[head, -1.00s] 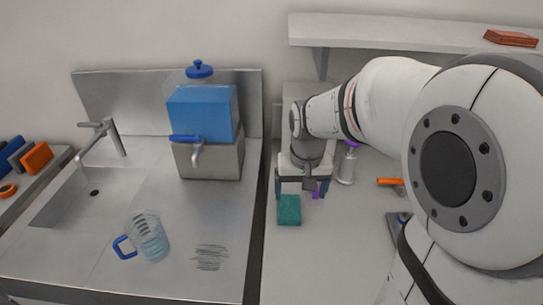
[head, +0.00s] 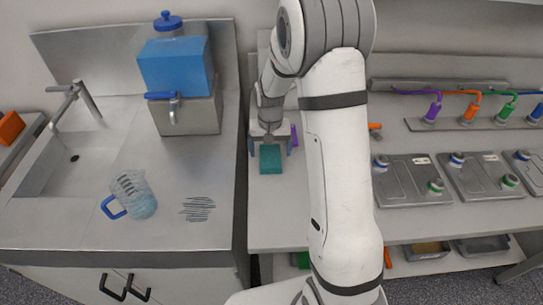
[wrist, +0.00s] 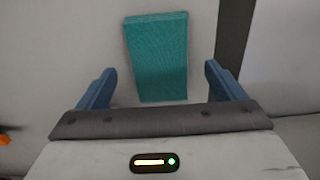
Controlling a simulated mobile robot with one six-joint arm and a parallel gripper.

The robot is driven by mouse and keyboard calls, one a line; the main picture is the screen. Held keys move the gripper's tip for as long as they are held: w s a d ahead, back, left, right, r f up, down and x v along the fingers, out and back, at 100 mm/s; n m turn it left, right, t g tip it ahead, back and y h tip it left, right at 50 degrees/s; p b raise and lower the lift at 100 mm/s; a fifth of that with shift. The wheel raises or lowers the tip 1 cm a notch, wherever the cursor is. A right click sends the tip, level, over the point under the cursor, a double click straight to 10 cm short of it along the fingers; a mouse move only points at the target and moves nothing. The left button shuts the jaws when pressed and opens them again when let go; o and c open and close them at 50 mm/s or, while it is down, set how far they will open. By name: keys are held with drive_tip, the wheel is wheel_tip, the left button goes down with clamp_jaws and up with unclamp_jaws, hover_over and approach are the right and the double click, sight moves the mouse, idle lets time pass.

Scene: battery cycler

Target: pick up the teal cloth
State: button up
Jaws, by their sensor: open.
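The teal cloth (head: 270,160) is a flat rectangle on the light bench top, near the bench's left edge beside the sink unit. In the wrist view the cloth (wrist: 156,58) lies beyond and between the two blue fingers. My gripper (head: 270,146) is at the cloth's far end in the head view. It also shows in the wrist view (wrist: 160,80), open, with nothing between the fingers that I can see held. The height of the fingers above the bench is hard to tell.
A sink unit (head: 170,222) with a clear jug (head: 134,195) and a blue-topped dispenser (head: 180,75) stands left. A purple object (head: 294,135) is just right of my gripper. Grey trays (head: 412,182) sit further right.

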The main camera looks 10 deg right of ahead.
wheel_tip(320, 180, down, 2)
drive_tip(key=c, duration=1.1)
